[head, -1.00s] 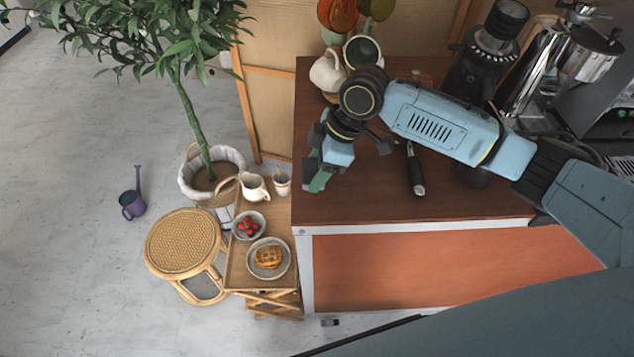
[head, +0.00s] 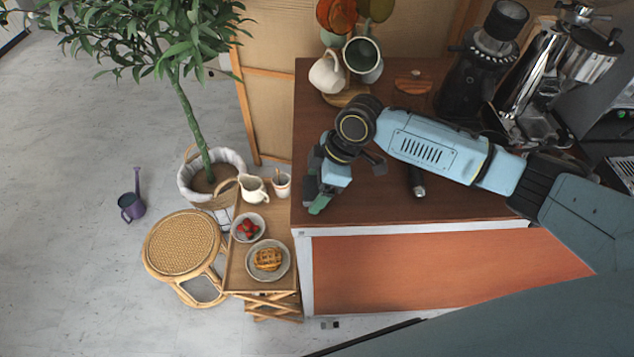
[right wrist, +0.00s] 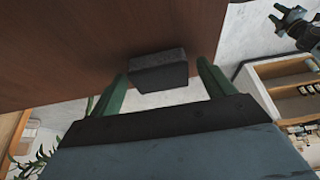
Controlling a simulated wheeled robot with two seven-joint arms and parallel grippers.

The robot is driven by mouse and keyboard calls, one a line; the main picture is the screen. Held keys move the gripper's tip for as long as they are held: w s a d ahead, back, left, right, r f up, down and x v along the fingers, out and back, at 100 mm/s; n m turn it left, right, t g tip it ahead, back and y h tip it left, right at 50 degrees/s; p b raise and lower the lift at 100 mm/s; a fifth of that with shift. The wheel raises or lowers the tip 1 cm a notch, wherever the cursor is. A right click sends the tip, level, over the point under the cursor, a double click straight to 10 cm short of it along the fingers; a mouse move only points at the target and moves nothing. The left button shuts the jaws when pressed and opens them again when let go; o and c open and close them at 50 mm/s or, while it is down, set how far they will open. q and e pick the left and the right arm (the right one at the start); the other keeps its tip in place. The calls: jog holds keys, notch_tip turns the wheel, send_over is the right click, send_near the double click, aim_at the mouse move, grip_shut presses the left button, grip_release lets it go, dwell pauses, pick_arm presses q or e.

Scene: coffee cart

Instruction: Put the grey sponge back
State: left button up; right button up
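The grey sponge (right wrist: 158,72) is a dark block on the brown counter top near its edge, in the right wrist view. My right gripper (right wrist: 163,82) is open, with one green finger on each side of the sponge and a gap showing on both sides. In the head view my right gripper (head: 318,204) is low over the counter's left front corner, and the sponge is hidden there. My left gripper (right wrist: 287,17) shows small at the top right of the right wrist view, fingers apart and empty, far from the sponge.
The wooden counter (head: 450,207) holds a mug tree with mugs (head: 328,72), a black grinder (head: 478,70), an espresso machine (head: 555,80) and a dark-handled tool (head: 417,185) partly under my arm. A small side table (head: 237,275) with food stands left of the counter.

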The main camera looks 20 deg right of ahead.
jog(key=v, duration=1.2)
jog(key=shift+p, duration=0.45)
jog(key=shift+r, duration=0.15)
